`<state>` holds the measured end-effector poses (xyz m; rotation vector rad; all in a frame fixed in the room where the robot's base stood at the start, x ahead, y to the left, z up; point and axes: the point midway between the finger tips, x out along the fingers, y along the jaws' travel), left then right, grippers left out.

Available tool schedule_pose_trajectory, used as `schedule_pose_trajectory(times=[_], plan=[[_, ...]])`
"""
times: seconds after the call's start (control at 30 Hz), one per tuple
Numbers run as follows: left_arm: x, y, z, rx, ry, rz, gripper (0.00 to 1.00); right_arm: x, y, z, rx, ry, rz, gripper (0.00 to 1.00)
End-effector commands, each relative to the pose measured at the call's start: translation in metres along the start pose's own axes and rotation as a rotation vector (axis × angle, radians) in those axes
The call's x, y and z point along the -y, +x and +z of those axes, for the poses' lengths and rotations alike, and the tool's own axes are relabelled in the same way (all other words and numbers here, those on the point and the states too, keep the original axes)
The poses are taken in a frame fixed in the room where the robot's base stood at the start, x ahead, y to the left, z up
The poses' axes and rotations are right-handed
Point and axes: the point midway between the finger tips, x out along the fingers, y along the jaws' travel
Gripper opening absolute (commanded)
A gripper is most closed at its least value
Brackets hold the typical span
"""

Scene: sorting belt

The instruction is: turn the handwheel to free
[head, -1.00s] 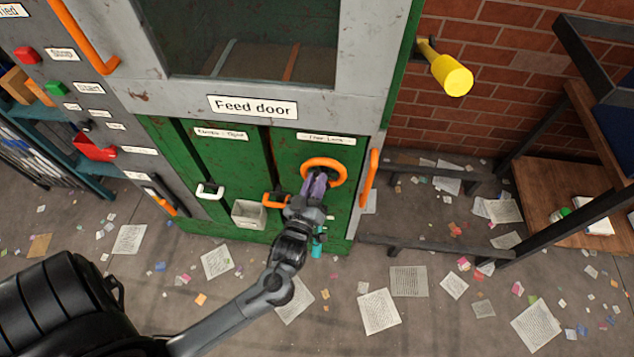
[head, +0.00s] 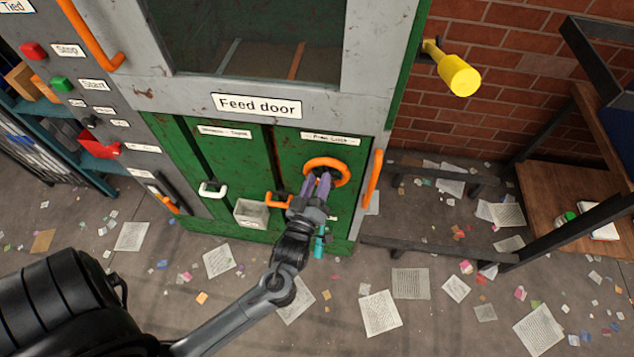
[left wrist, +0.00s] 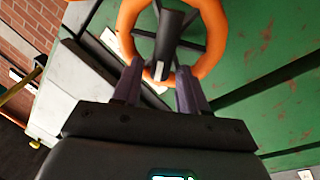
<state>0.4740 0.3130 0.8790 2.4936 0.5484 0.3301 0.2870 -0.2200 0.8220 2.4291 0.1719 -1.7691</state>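The orange handwheel (head: 327,161) is mounted on the right green panel of the feed door cabinet, under a small label. My left gripper (head: 319,178) is at the wheel's lower side, its purple fingers pointing at it. In the left wrist view, the handwheel (left wrist: 213,32) shows dark spokes and a dark hub piece (left wrist: 172,35). The left gripper's fingertips (left wrist: 158,76) are apart, on either side of the hub piece's lower end, and overlap the lower rim. I cannot tell whether they touch it. My right gripper is not in view.
An orange vertical handle (head: 373,177) stands close right of the wheel. An orange latch handle (head: 277,201), a white handle (head: 212,189) and a small grey box (head: 251,213) are to the left. A yellow lever (head: 458,76) projects at upper right. Papers litter the floor.

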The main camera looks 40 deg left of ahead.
Motion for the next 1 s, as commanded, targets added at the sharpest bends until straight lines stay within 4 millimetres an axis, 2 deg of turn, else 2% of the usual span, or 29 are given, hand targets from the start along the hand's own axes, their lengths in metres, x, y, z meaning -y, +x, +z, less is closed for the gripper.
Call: schedule_pose_trajectory(times=[0.3,0.47,1.0], plan=[[0.0,-0.001,0.0,0.001,0.001,0.0,0.48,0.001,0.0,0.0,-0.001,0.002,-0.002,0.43],[0.0,-0.009,0.001,0.002,0.001,0.0,0.48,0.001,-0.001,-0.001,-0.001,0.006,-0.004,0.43],[0.0,-0.092,0.0,0.003,0.001,-0.001,0.48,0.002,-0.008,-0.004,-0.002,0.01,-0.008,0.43]])
